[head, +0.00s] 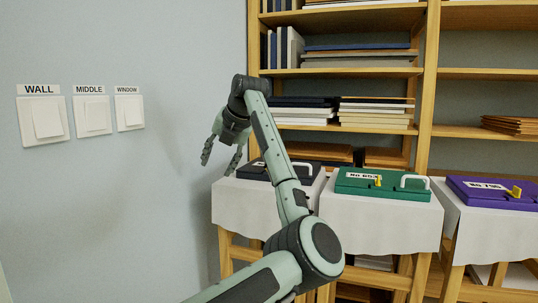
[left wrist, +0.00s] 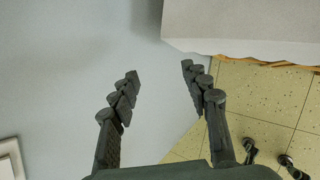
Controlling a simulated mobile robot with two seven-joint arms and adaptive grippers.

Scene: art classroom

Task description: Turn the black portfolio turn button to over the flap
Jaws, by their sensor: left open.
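The black portfolio (head: 311,171) lies on a white-covered stand, left of the green one. My left forearm hides much of it, and I cannot make out its turn button. A white handle shows at its right end. My left gripper (head: 218,163) is open and empty, up in the air to the left of the black portfolio, with its fingers pointing down.
A green portfolio (head: 390,187) and a purple portfolio (head: 490,194), each with a yellow button, lie on stands to the right. Wooden shelves (head: 345,73) stand behind. Wall switches (head: 92,116) are at left. The white cloth edge (left wrist: 245,45) shows near the fingers.

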